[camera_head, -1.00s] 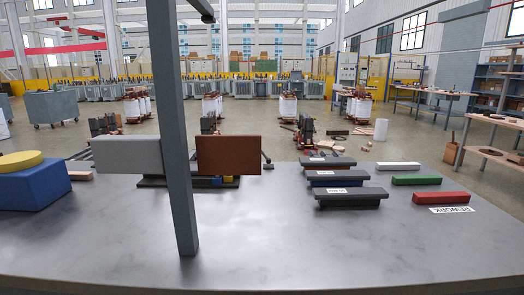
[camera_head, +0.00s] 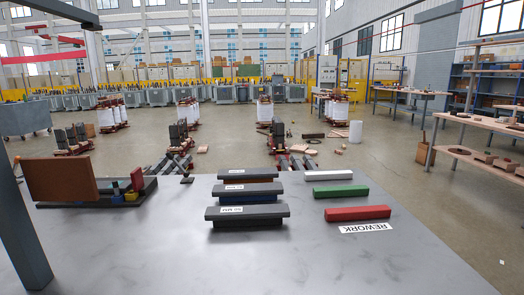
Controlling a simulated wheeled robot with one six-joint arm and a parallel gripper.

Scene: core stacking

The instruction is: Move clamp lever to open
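No part of my gripper shows in the camera_head view. A fixture with a black base (camera_head: 90,202) stands on the grey table at the left. A brown upright plate (camera_head: 60,181) covers much of it. Small red (camera_head: 137,178), blue and yellow parts show at its right end. I cannot tell which part is the clamp lever, or whether it is open or closed.
A grey post (camera_head: 22,235) rises at the left edge. Three dark labelled bars (camera_head: 247,211) stand mid-table. White (camera_head: 328,176), green (camera_head: 346,191) and red (camera_head: 358,213) bars lie right of them, by a REWORK label (camera_head: 366,227). The front table surface (camera_head: 290,265) is clear.

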